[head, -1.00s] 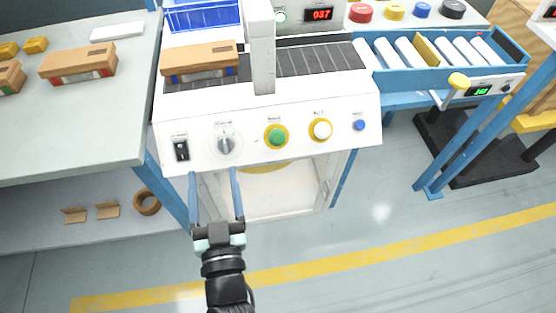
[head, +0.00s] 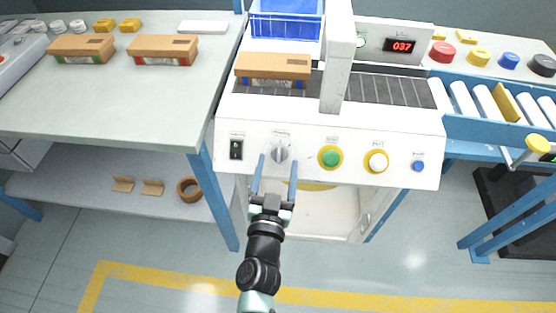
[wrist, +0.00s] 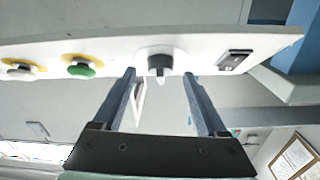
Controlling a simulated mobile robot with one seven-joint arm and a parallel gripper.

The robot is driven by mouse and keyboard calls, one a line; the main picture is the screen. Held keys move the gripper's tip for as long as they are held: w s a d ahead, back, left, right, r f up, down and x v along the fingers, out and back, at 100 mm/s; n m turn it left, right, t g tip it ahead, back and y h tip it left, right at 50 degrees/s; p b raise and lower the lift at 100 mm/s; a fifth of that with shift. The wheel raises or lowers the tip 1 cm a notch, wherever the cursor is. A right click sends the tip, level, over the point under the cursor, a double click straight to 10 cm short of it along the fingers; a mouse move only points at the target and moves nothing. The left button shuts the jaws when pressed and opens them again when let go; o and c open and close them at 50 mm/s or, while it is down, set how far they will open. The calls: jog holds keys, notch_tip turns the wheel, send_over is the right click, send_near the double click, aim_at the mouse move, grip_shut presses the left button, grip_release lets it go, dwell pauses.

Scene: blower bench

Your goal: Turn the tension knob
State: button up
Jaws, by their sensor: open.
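The tension knob (head: 280,153) is a grey round knob on the white front panel, between a black rocker switch (head: 236,149) and a green button (head: 330,157). In the wrist view the knob (wrist: 160,66) shows as a dark and pale stub at the panel's edge. My gripper (head: 277,165) is open and empty, with its two blue fingers pointing at the panel. In the head view the fingertips lie on either side of the knob. In the wrist view the knob lies beyond and between the fingertips (wrist: 160,74); I cannot tell the exact gap.
A white button (head: 376,161) and a small blue button (head: 418,166) sit farther right on the panel. A grey table (head: 120,105) stands left. Open floor lies in front.

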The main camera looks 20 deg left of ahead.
jog(key=shift+x, duration=0.8)
grip_shut()
